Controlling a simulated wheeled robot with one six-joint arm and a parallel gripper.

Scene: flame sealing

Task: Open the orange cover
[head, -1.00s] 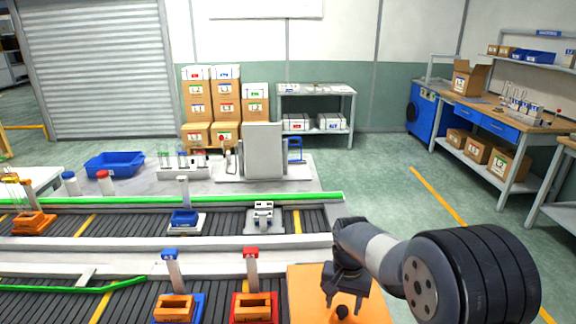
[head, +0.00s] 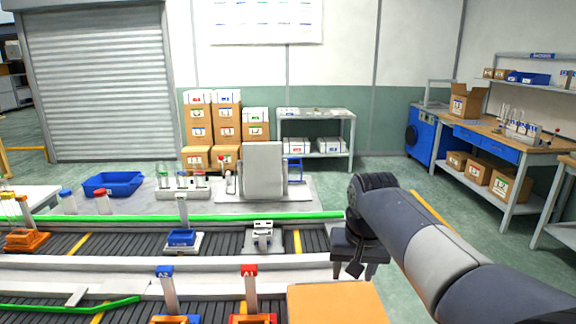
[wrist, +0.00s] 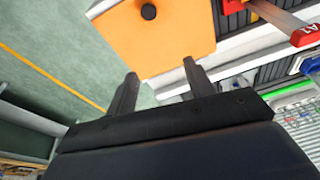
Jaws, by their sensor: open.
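The orange cover (head: 335,304) is a flat panel at the bottom of the head view, to the right of the conveyors. In the wrist view the orange cover (wrist: 165,40) shows a round black knob (wrist: 148,11) near its far edge. The cover lies flat, and what is under it is hidden. My gripper (head: 358,268) is raised above and beyond the cover's back right corner, apart from it. In the wrist view my gripper (wrist: 160,85) has its two fingers spread with nothing between them.
Two conveyors lie to the left, with a red A1 post (head: 249,280) and a blue A2 post (head: 168,286) near the cover. A grey machine (head: 263,170) stands on the back bench. Green floor (head: 415,285) is free to the right.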

